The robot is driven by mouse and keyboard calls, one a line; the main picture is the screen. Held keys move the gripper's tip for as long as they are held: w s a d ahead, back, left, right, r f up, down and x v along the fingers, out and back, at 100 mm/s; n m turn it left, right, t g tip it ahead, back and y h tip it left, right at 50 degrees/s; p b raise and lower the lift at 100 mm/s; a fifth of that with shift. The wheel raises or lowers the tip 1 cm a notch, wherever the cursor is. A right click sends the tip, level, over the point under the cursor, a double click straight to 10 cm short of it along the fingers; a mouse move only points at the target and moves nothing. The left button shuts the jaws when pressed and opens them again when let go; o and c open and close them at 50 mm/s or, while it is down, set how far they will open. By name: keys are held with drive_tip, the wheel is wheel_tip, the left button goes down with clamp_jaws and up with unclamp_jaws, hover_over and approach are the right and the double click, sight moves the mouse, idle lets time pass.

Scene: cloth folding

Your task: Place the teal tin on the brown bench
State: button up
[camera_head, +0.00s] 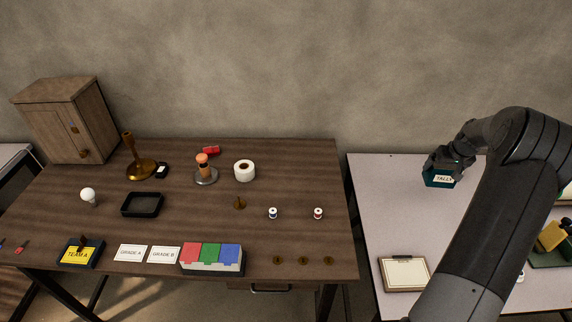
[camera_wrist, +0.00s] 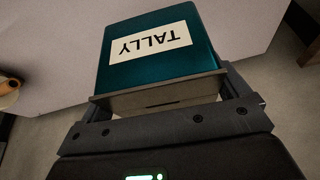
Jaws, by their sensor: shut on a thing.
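The teal tin (camera_head: 439,178) has a white label reading TALLY. It is at the far left part of the pale table on the right. My gripper (camera_head: 447,166) is shut on it from above in the head view. In the wrist view the tin (camera_wrist: 160,65) sits between the fingers of my gripper (camera_wrist: 165,95), its label upside down. I cannot tell whether the tin touches the pale table or is held just above it. The brown bench (camera_head: 190,225) stands to the left, across a narrow gap.
The bench holds a small cabinet (camera_head: 68,120), a brass stand (camera_head: 139,165), a black tray (camera_head: 142,204), a white roll (camera_head: 244,170), a tri-coloured box (camera_head: 211,257) and several small items. Bare bench shows at its right side. A clipboard (camera_head: 404,273) lies on the pale table (camera_head: 390,210).

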drive_tip(key=s+a+r, duration=0.1)
drive_tip(key=a+r, duration=0.2)
drive_tip(key=a, duration=1)
drive_tip(key=a+r+n, duration=0.1)
drive_tip(key=a+r, duration=0.2)
drive_tip(key=a, duration=0.9)
drive_tip(key=s+a+r, duration=0.1)
drive_tip(key=a+r, duration=0.1)
drive_tip(key=a, duration=1.1)
approach(295, 177)
drive_tip(key=shift+w+d+f+y, duration=0.15)
drive_tip(key=shift+w+d+f, duration=0.25)
drive_tip(key=shift+f, duration=0.15)
drive_tip(key=shift+w+d+f+y, duration=0.15)
drive_tip(key=shift+w+d+f, duration=0.2)
drive_tip(key=shift+f, duration=0.25)
drive_tip(key=shift+f, duration=0.1)
drive_tip(key=o, duration=0.7)
drive_tip(key=shift+s+f, duration=0.1)
drive_tip(key=shift+o, duration=0.8)
